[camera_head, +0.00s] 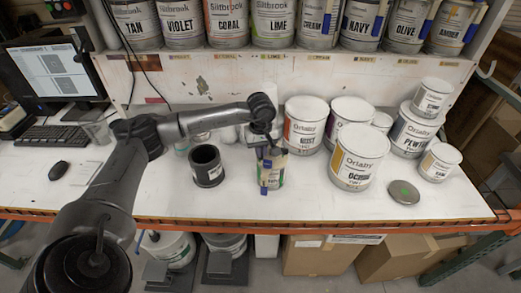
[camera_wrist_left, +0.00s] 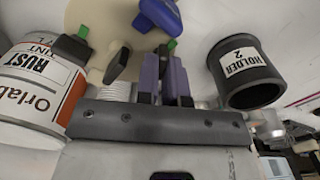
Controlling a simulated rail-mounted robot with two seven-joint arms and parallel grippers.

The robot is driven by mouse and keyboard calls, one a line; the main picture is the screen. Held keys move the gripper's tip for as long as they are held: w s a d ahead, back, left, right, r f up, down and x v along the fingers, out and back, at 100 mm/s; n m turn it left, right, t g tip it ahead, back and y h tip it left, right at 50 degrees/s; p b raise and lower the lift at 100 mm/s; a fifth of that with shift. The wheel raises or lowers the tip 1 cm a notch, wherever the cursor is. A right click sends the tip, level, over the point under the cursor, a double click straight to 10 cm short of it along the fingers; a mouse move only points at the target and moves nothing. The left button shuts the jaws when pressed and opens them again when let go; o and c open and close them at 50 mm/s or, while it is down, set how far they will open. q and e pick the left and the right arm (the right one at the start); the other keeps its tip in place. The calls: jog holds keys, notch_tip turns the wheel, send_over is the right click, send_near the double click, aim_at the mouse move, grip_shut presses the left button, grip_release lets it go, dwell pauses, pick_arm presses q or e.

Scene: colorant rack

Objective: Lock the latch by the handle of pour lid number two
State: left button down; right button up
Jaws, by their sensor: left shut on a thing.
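In the wrist view, the pour lid (camera_wrist_left: 100,25) is a beige disc with a blue part (camera_wrist_left: 160,14) at its upper right and a black upright piece (camera_wrist_left: 119,63) on it. A black latch with a green tip (camera_wrist_left: 75,44) is at its left edge. My left gripper (camera_wrist_left: 165,78) has purple fingers close together around a dark piece with a green tip, apparently another latch; the fingers hide most of it. In the head view, my left gripper (camera_head: 268,148) is over the top of a can with a green label (camera_head: 276,177). The lid's number is not readable. My right gripper is not in view.
A black holder (camera_head: 207,168), labelled HOLDER 2 in the wrist view (camera_wrist_left: 241,62), stands left of the can. The Rust can (camera_head: 304,120) and Ochre can (camera_head: 358,155) stand to the right. A grey disc (camera_head: 403,192) lies near the front edge. Shelf cans line the back.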

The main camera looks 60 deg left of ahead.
pick_arm(q)
jog(key=shift+m, duration=1.9)
jog(key=c, duration=1.2)
grip_release()
jog(key=shift+r+p, duration=0.55)
jog(key=shift+r, duration=0.25)
notch_tip(320, 180, up, 5)
jog(key=p, duration=0.3)
jog(key=shift+r+p, duration=0.2)
jog(key=shift+p, duration=0.1)
jog(key=shift+r+p, duration=0.35)
jog(key=shift+r, duration=0.2)
